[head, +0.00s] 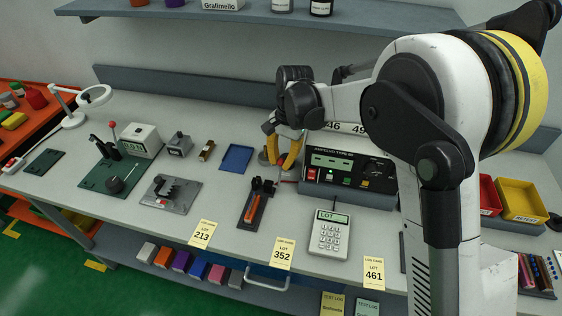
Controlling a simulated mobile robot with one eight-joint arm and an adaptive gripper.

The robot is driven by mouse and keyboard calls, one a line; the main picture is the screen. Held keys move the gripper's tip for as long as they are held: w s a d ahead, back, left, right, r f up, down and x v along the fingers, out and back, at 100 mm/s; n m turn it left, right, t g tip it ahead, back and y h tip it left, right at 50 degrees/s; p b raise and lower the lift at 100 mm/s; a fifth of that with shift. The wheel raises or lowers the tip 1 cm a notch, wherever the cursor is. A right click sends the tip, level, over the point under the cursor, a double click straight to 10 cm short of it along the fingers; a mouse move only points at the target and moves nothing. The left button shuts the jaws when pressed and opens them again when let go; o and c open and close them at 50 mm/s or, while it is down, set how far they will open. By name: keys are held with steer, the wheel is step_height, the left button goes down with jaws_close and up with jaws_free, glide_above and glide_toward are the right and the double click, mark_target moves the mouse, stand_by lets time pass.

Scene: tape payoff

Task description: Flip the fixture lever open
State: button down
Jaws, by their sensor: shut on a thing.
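An orange-handled lever (252,207) lies along a narrow dark base at the middle of the bench, with black clamp parts at its far end. It looks like the fixture lever, though no label shows this. My gripper (287,168) has yellow fingers pointing down, behind and to the right of that lever and apart from it. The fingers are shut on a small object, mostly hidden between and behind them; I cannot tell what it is. A rounded brownish thing shows partly beside the left finger.
A black instrument (347,170) stands right of my gripper. A keypad device (329,233) is in front of it. A blue tray (236,158), a grey plate with a dark block (170,194) and a green-based press (115,173) are left. Bare bench lies around the lever's base.

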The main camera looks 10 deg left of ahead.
steer(key=shift+w+r, duration=0.1)
steer(key=c, duration=1.3)
jaws_free()
steer(key=r, duration=0.4)
steer(key=d+r, duration=0.1)
steer(key=r, duration=0.3)
steer(key=w+r, duration=0.1)
steer(key=r, duration=0.2)
steer(key=shift+d+r, duration=0.15)
steer(key=shift+r, duration=0.25)
steer(key=shift+w, duration=0.1)
